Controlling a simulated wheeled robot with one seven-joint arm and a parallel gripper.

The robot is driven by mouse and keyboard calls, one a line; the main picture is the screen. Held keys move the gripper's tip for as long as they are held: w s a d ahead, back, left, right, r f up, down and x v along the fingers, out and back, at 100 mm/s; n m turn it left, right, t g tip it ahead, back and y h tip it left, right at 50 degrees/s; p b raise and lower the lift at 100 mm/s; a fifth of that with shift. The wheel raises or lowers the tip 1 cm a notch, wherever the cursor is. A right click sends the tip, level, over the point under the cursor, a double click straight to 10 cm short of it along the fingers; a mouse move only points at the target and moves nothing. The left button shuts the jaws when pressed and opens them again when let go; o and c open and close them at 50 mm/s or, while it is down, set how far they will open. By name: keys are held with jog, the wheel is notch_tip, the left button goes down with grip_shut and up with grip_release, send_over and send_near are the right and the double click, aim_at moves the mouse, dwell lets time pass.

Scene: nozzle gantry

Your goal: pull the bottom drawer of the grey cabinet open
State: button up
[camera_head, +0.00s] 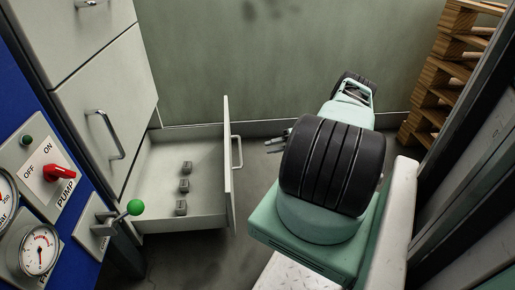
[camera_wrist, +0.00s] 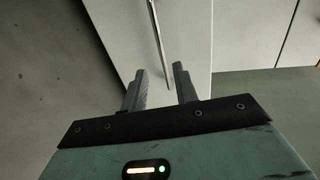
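The grey cabinet (camera_head: 100,100) stands at the left in the head view. Its bottom drawer (camera_head: 180,222) is pulled well out, with its inside showing. The drawer's metal bar handle (camera_head: 237,152) is on the front panel. My gripper (camera_head: 272,144) is to the right of the handle, with a gap between them, partly hidden behind my arm. In the wrist view my gripper (camera_wrist: 160,86) has its two fingers apart and empty. The handle (camera_wrist: 157,40) shows ahead of them, against the pale drawer front (camera_wrist: 195,40).
Several small dark blocks (camera_head: 184,186) lie in the drawer. A blue pump panel (camera_head: 60,220) with gauges and a green-knobbed lever (camera_head: 134,207) is at the near left. Wooden pallets (camera_head: 450,70) are stacked at the back right. Floor shows between the drawer and my arm.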

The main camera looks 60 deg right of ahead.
jog(key=shift+v, duration=1.95)
jog(key=w+a+r+n+g+y+p, duration=0.1)
jog(key=w+a+r+n+g, duration=0.3)
jog(key=w+a+r, duration=0.6)
jog(key=w+a+r+n+g+y+p, duration=0.1)
jog(key=w+a+r+n+g, duration=0.1)
jog(key=w+a+r+g, duration=0.75)
jog(key=s+a+r+n+g+h, duration=0.1)
jog(key=s+a+r+n+h, duration=0.15)
jog(key=a, duration=0.75)
jog(key=s+a+r+n+h, duration=0.1)
jog(key=a+r, duration=0.3)
jog(key=a, duration=0.5)
jog(key=s+a+r+n+g+h, duration=0.15)
jog(key=a+r, duration=0.25)
jog(key=a, duration=0.6)
jog(key=s+a+r+n+t+h+p, duration=0.1)
jog(key=s+a+r+n+h, duration=0.35)
jog(key=s+a, duration=0.6)
jog(key=s+a+r+n+t+h+p, duration=0.1)
jog(key=s+a+r+n+t+h, duration=0.15)
jog(key=s, duration=1.15)
notch_tip(320, 180, up, 39)
jog(key=y+p, duration=0.1)
jog(key=p, duration=3.7)
jog(key=shift+f, duration=0.15)
